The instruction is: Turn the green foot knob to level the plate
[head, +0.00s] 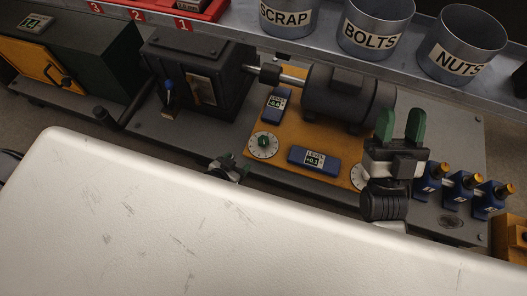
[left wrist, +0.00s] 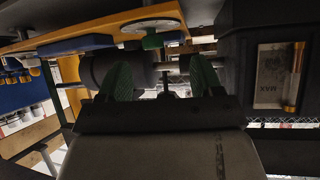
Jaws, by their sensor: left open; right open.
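The green foot knob (head: 263,142) sits on a round white dial at the front left corner of the orange plate (head: 340,124). In the left wrist view the green knob (left wrist: 152,41) and its dial appear above and between the fingers, apart from them. My left gripper (left wrist: 158,63) is open and empty. In the head view only a small part of it shows, just left of and nearer than the knob. My right gripper (head: 400,122) is open, with its green fingers up, over the plate's right side. Two blue level gauges (head: 277,103) (head: 313,159) lie on the plate; their small readings are hard to read.
A dark motor (head: 347,97) is on the plate, its shaft running to a black gearbox (head: 205,75). Another white dial (head: 357,178) is partly hidden by my right gripper. Labelled buckets (head: 376,28) line the back shelf.

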